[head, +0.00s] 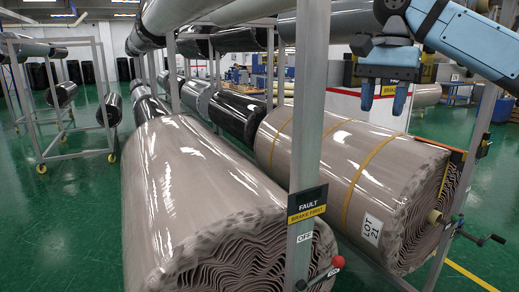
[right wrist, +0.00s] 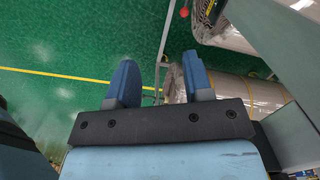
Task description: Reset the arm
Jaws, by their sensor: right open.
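My right gripper (head: 384,98) hangs at the upper right of the head view with its blue fingers pointing down. It is open, with nothing between the fingers. It appears in front of and above the right wrapped roll (head: 335,160), apart from it. In the right wrist view the two blue fingers (right wrist: 160,85) stand apart over green floor, with wrapped rolls to their right. My left gripper is in neither view.
A large wrapped roll (head: 190,190) lies at front left. A grey post (head: 308,110) with a fault sign (head: 307,204) and a red-knobbed lever (head: 337,262) stands between the rolls. A crank handle (head: 497,239) sticks out at right.

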